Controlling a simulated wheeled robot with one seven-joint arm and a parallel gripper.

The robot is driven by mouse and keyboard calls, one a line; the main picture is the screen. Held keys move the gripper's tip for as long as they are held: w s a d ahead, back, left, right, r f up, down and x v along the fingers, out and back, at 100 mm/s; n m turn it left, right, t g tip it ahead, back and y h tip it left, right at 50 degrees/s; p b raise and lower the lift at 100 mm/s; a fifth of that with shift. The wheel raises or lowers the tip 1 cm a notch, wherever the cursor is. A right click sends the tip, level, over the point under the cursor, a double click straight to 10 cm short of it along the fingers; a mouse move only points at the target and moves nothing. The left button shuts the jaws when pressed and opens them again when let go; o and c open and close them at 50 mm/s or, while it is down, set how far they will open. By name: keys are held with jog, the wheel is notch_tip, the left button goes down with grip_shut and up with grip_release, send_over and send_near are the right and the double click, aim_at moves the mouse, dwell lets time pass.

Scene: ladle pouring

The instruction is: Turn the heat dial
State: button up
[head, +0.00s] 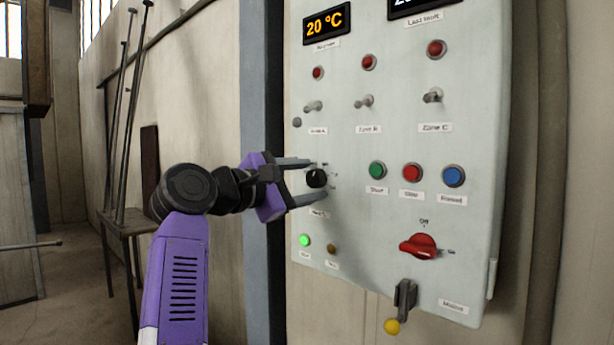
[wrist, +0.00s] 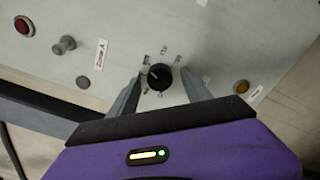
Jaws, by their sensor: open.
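The heat dial is a small round black knob (head: 317,178) on the left part of the pale control panel (head: 385,140), with small labels around it. It also shows in the wrist view (wrist: 160,76), with a light pointer mark toward its left side. My gripper (head: 308,178) is open, with one finger above the dial and one below it in the head view. In the wrist view my gripper (wrist: 160,88) has a finger on each side of the dial, with visible gaps. Whether the fingertips touch the panel I cannot tell.
A display (head: 327,24) reads 20 °C. Toggle switches (head: 364,102) stick out above the dial; green (head: 377,170), red (head: 412,173) and blue (head: 453,176) buttons lie to its right. A red rotary switch (head: 418,246) and yellow-tipped lever (head: 392,326) are lower. Rods (head: 128,120) stand left.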

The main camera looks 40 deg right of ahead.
jog(key=shift+d, duration=0.1)
grip_shut()
